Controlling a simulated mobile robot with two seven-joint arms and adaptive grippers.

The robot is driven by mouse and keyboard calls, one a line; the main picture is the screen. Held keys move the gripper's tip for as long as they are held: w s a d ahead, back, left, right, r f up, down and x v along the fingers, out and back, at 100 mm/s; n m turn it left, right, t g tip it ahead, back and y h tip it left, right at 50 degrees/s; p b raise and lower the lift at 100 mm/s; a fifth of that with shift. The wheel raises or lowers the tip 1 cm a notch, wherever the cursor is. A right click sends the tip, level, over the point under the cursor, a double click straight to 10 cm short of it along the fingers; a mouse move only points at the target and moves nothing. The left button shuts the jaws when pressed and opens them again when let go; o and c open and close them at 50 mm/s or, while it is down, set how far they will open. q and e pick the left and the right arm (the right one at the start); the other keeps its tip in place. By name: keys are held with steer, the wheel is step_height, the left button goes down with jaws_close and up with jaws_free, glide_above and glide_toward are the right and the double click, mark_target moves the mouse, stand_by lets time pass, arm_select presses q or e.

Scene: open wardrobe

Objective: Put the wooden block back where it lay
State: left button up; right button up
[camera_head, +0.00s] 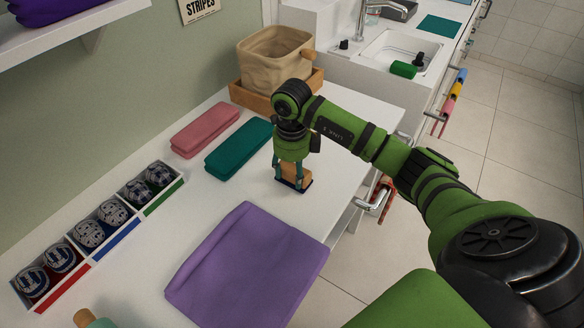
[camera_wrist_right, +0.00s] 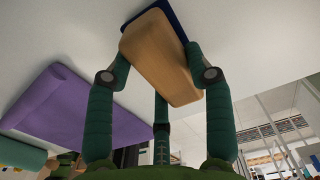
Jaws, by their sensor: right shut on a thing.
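The wooden block (camera_head: 296,172) is tan and stands at the right part of the white counter. It also shows large in the right wrist view (camera_wrist_right: 158,58), between the fingers. My right gripper (camera_head: 291,178) points down over the counter and is shut on the block, with a finger on either side of it. A dark blue piece (camera_head: 303,187) lies at the block's lower end, and I cannot tell whether it is part of the block or a marker under it. The block's lower end is at or very near the counter top. My left gripper is not in view.
A purple folded cloth (camera_head: 245,268) lies in front. Teal (camera_head: 240,150) and pink (camera_head: 205,130) folded cloths lie behind left. A divided tray (camera_head: 75,272) of rolled items runs along the wall. A beige basket (camera_head: 272,58) stands at the back. Bare counter surrounds the block.

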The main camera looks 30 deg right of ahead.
steer(key=shift+f, duration=0.2)
steer(key=o, duration=1)
steer(key=shift+r, duration=0.1)
